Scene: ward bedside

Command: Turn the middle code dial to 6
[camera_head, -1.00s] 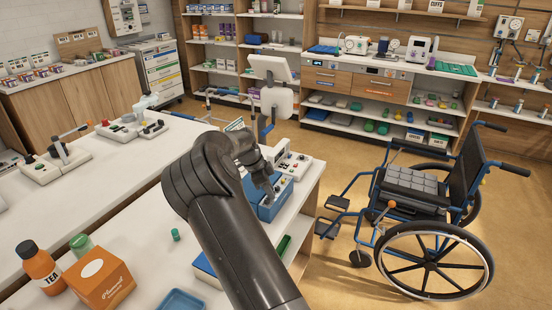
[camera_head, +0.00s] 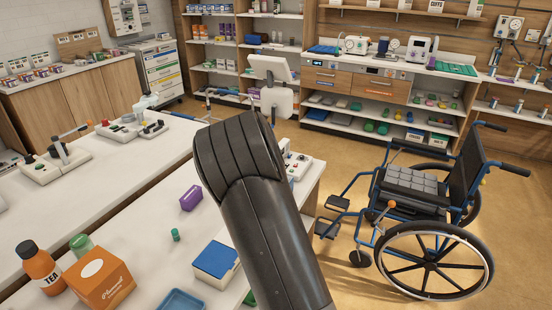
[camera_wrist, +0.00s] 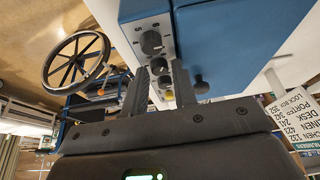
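In the wrist view a blue lock box (camera_wrist: 240,35) fills the top right. Its pale front panel carries a row of dark dials: the nearest dial (camera_wrist: 151,42) is large with digits around it, a second dial (camera_wrist: 157,66) lies past it, and another (camera_wrist: 163,82) is further on. A small yellow part (camera_wrist: 169,95) sits at the row's far end. The two fingers of my gripper (camera_wrist: 160,82) are apart, and the further dials show in the gap between them. I cannot tell whether a finger touches a dial, or read the settings. The arm hides gripper and box in the head view.
A dark knob (camera_wrist: 201,86) sticks out beside the right finger. A printed lock-box code card (camera_wrist: 297,112) is at the right. On the counter are a purple box (camera_head: 191,198), a blue-lidded box (camera_head: 217,262) and a small green cap (camera_head: 176,235). A wheelchair (camera_head: 425,240) stands right.

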